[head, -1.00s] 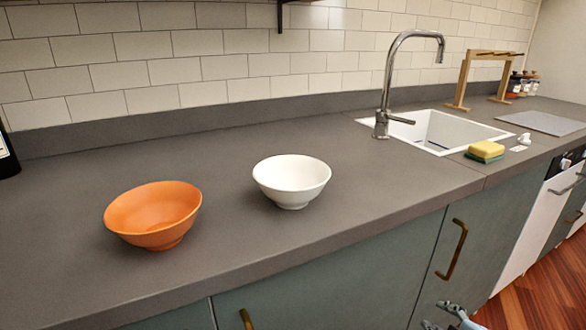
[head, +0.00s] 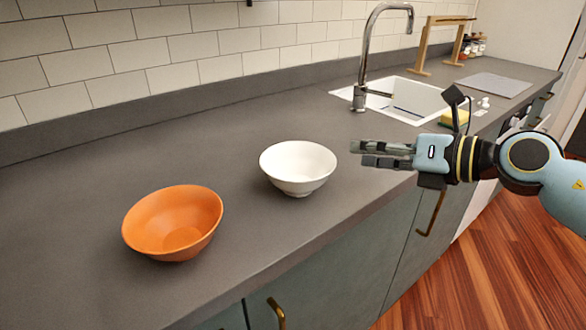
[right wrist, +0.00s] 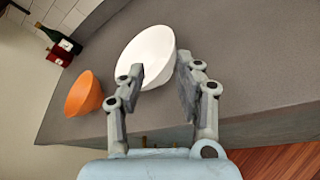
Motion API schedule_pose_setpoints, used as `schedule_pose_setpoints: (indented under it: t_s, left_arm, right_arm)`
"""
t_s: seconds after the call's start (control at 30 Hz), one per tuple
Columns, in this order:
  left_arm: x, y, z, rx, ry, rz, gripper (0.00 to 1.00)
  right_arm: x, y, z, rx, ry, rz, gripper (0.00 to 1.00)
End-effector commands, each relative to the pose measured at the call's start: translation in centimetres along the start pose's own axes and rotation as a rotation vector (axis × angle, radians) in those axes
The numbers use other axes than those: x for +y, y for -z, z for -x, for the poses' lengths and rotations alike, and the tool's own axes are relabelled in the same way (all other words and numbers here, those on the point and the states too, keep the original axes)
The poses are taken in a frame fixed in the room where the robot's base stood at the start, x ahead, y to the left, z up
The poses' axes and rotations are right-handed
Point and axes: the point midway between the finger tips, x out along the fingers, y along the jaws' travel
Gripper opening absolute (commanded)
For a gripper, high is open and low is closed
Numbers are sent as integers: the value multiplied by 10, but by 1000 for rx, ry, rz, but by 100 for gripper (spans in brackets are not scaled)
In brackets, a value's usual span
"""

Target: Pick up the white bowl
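The white bowl (head: 298,167) stands upright on the grey counter, right of the orange bowl, in the head view. My right gripper (head: 356,154) is just to the right of the white bowl, its fingers pointing left at it with a gap between. In the right wrist view the white bowl (right wrist: 148,55) lies ahead of the fingertips, partly covered by the left finger. The fingers of my right gripper (right wrist: 160,80) are apart there, with nothing held between them. My left gripper is not in view.
The orange bowl (head: 173,222) stands at the left on the counter (head: 90,190). Behind my right arm are the sink (head: 400,98), the faucet (head: 362,60) and a sponge (head: 453,118). Bottles (right wrist: 57,42) show in the right wrist view. Counter behind the white bowl is clear.

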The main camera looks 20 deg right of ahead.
Motion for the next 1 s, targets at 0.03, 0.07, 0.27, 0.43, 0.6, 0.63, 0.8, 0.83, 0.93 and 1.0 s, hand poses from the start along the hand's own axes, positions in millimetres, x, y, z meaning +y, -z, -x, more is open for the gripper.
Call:
schedule_pose_setpoints:
  t_s: [0.03, 0.07, 0.27, 0.43, 0.6, 0.63, 0.8, 0.83, 0.93, 1.0]
  left_arm:
    - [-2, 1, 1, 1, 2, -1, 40]
    - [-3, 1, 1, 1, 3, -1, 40]
    - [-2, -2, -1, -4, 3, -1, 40]
    - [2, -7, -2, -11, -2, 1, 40]
    - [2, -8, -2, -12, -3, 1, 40]
    - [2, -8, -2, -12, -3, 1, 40]
    - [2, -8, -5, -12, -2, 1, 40]
    - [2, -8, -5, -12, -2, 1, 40]
    - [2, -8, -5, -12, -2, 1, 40]
    - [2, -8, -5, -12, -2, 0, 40]
  right_arm:
    - [-3, 1, 0, 31, 14, 44, 33]
    - [-4, 2, -1, 44, 20, 61, 33]
    - [-7, 6, -31, 58, 27, 77, 33]
    - [-9, 8, -58, 59, 28, 77, 33]
    - [-10, 9, -71, 61, 28, 79, 33]
    - [-11, 9, -74, 60, 28, 79, 33]
    - [-18, 11, -101, 59, 27, 77, 33]
    - [-18, 11, -105, 59, 27, 76, 33]
    - [-18, 12, -116, 60, 28, 78, 33]
    - [-18, 12, -118, 60, 28, 78, 33]
